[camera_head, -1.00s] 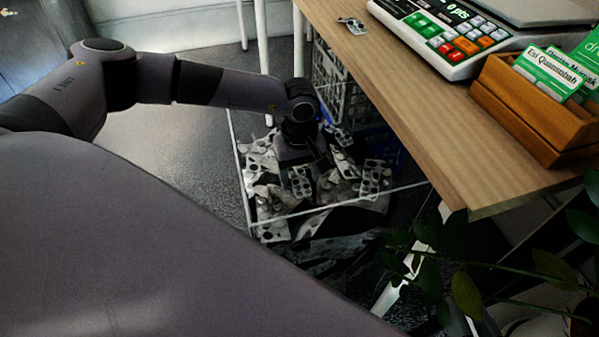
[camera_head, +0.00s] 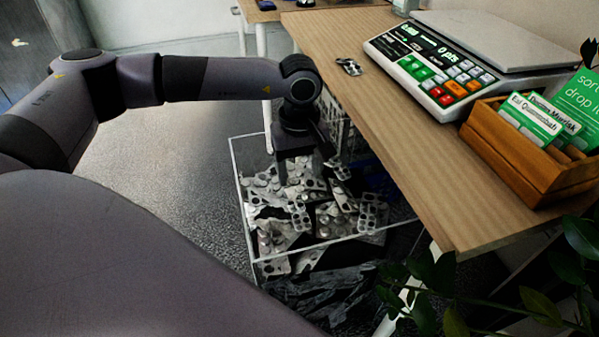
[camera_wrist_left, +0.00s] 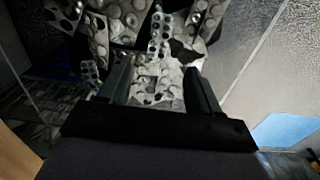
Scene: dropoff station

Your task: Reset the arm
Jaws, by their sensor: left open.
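My left arm reaches in from the left in the head view. Its left gripper (camera_head: 308,168) points down over a clear-walled bin (camera_head: 243,190) filled with silver blister packs (camera_head: 300,215). The jaws are open. In the left wrist view the two dark fingers (camera_wrist_left: 158,88) stand apart, with blister packs (camera_wrist_left: 155,40) seen beyond and between them. I cannot tell whether the fingertips touch any pack; nothing is visibly gripped. My right gripper is not in view.
A wooden table (camera_head: 400,150) overhangs the bin's right side. On it are a single blister pack (camera_head: 349,67), a scale (camera_head: 440,70) and a wooden card box (camera_head: 530,160). A plant (camera_head: 540,300) is at the lower right. Grey floor (camera_head: 170,170) lies open left of the bin.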

